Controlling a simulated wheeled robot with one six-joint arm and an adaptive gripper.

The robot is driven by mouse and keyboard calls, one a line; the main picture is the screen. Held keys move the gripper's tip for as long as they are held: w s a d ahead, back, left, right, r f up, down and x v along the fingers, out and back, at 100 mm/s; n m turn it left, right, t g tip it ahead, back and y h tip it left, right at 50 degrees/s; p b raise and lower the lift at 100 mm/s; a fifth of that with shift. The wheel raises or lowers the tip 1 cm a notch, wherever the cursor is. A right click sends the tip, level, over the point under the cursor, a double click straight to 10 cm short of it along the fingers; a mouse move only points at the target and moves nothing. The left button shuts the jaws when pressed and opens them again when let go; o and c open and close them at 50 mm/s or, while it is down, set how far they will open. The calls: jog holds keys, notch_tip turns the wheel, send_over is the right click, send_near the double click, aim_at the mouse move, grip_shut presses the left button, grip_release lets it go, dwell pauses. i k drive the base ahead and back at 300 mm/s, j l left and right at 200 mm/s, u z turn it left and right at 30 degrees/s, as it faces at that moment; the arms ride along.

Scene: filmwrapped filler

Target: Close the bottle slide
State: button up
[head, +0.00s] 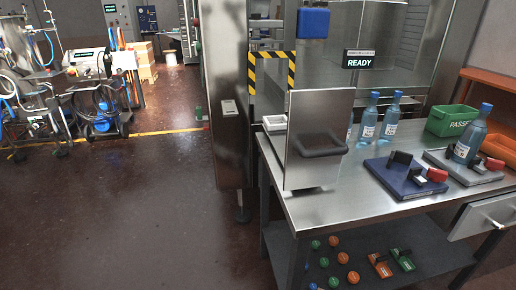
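The bottle slide appears to be the upright steel front panel (305,170) with a dark bar handle (320,146). It stands out in front of an opening framed in black and yellow stripes (292,70), so the slide looks pulled out. A white tray edge (275,122) shows behind the panel at its left. The panel hides most of what is behind it. My gripper is not in view.
The steel bench (345,205) carries a blue fixture plate (405,180), a grey fixture (465,165) with a bottle, and a green bin (450,120). A bench drawer (490,217) sticks out at right. A READY display (359,60) hangs above.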

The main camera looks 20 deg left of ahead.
aim_at(311, 147)
jog(key=u, duration=0.9)
jog(key=k+j+u, duration=0.25)
jog(key=j, duration=0.2)
jog(key=k, duration=0.05)
